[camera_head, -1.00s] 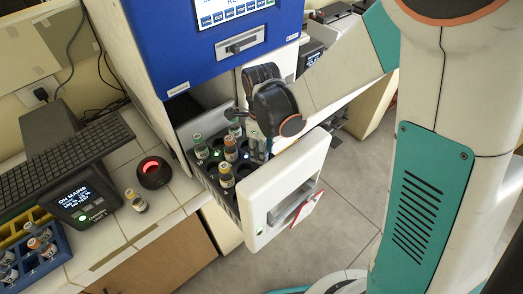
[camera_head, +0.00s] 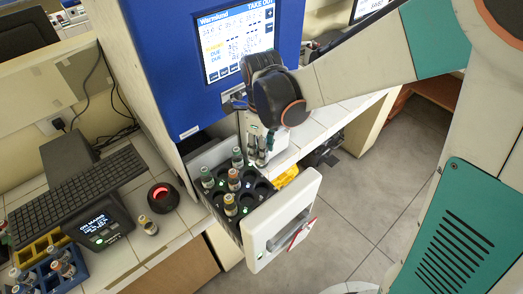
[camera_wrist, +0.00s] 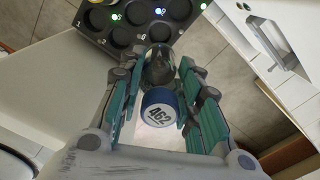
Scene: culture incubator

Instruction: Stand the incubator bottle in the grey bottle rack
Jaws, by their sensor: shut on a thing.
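The incubator bottle (camera_wrist: 160,103), with a blue cap marked 462, is between the fingers of my gripper (camera_wrist: 163,92) in the wrist view. My gripper is shut on it. In the head view my gripper (camera_head: 260,150) hangs above the back of the open incubator drawer (camera_head: 285,222); the bottle is hard to make out there. The drawer's dark tray, with round holes, also shows in the wrist view (camera_wrist: 112,41), beyond the bottle. Several bottles stand in the tray, among them an orange-capped one (camera_head: 229,205). I cannot make out a separate grey bottle rack.
The blue incubator (camera_head: 180,70) rises behind the drawer. On the left counter are a keyboard (camera_head: 80,190), a display (camera_head: 98,225), a red-lit black device (camera_head: 163,197), a loose bottle (camera_head: 148,226) and a blue rack (camera_head: 72,282). Floor (camera_head: 365,205) is open right of the drawer.

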